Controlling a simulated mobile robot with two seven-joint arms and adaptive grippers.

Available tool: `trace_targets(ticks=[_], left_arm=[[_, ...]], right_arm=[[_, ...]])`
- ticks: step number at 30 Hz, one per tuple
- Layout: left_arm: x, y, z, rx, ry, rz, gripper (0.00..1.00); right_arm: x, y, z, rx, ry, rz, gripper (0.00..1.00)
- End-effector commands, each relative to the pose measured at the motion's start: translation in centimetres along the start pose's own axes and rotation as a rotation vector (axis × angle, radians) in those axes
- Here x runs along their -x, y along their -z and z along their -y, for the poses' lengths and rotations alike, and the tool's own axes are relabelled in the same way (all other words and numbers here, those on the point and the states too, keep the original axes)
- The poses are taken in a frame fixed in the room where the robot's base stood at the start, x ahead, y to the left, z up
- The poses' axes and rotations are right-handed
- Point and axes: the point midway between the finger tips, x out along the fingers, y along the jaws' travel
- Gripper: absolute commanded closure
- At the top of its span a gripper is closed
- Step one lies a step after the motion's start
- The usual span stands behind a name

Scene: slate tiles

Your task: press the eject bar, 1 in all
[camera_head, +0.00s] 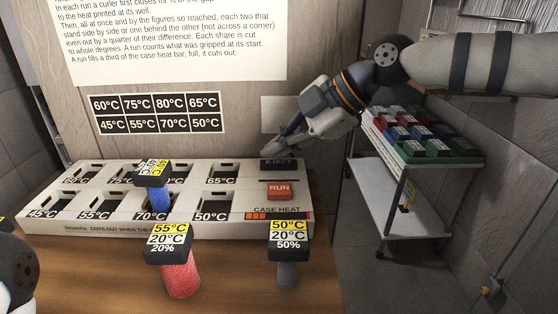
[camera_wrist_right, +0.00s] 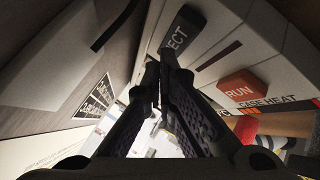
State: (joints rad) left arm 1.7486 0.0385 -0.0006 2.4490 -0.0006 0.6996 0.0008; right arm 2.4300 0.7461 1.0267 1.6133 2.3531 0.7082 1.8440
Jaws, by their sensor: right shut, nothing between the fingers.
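The eject bar (camera_head: 278,163) is a dark bar marked EJECT at the right end of the pale case, above the red RUN button (camera_head: 280,190). My right gripper (camera_head: 269,150) is shut and empty, its tips at the bar's upper left edge. In the right wrist view the shut fingertips (camera_wrist_right: 158,78) lie close beside the eject bar (camera_wrist_right: 186,28); I cannot tell whether they touch it. The RUN button (camera_wrist_right: 238,91) is to the right there. My left gripper is not in view; only part of my left arm shows at the lower left.
The case (camera_head: 120,228) has two rows of wells with heat labels; a blue curler (camera_head: 158,196) stands in one. A red curler (camera_head: 178,277) and a grey curler (camera_head: 288,275) stand in front. A shelf cart (camera_head: 385,200) with coloured blocks is at the right.

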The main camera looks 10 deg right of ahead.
Motion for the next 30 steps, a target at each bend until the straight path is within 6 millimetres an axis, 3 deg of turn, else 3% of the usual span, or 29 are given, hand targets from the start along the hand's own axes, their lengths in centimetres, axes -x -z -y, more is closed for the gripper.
trace_targets(ticks=[30], left_arm=[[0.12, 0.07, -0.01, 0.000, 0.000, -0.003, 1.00]], right_arm=[[-0.72, -0.55, 0.53, -0.002, 0.002, 0.000, 1.00]])
